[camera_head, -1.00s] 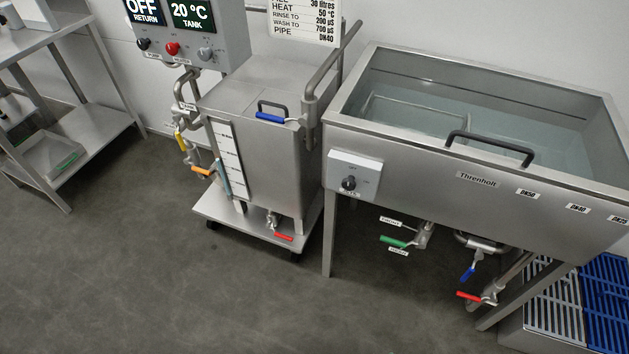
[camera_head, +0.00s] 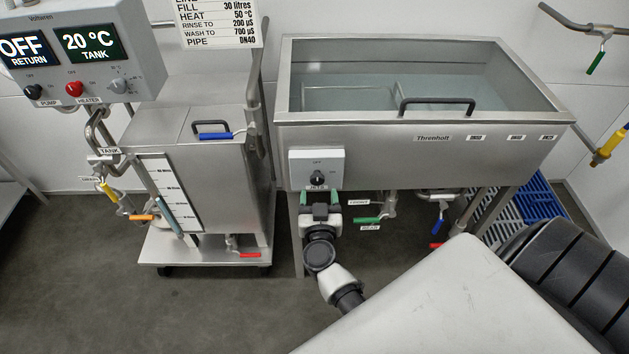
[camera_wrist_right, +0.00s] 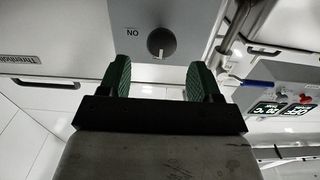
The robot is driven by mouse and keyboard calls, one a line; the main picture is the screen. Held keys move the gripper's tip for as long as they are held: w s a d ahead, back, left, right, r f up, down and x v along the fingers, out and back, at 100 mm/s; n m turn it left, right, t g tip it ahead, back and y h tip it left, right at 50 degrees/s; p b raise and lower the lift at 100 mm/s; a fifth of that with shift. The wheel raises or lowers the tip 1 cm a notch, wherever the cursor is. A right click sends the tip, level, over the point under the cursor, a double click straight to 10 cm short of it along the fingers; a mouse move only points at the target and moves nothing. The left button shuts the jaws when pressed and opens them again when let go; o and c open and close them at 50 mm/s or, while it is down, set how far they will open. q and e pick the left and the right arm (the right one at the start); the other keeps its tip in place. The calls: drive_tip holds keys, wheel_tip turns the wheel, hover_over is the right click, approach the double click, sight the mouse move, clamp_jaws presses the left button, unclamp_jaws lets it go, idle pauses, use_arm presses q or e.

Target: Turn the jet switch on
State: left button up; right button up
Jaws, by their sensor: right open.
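The jet switch is a black round knob (camera_head: 317,178) on a grey box (camera_head: 317,157) at the front left of the Threnholt sink (camera_head: 380,132). Its label strip below reads roughly "JETS", and "OFF" stands above the knob. My right gripper (camera_head: 320,197) is open just below the box, with its green fingertips apart and empty. In the right wrist view, the knob (camera_wrist_right: 161,43) lies beyond and between the two green fingers of the gripper (camera_wrist_right: 158,75), apart from them, with "ON" lettered beside it. My left gripper is not in view.
The wheeled tank (camera_head: 225,180) stands to the left of the sink. A control box with a red heater knob (camera_head: 74,89) hangs upper left. Valves with a green handle (camera_head: 368,220) sit below the sink. Open floor (camera_head: 230,310) lies in front.

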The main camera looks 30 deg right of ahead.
sight(317, 181)
drive_tip(key=x, duration=0.5)
drive_tip(key=shift+w, duration=0.25)
drive_tip(key=c, duration=0.9)
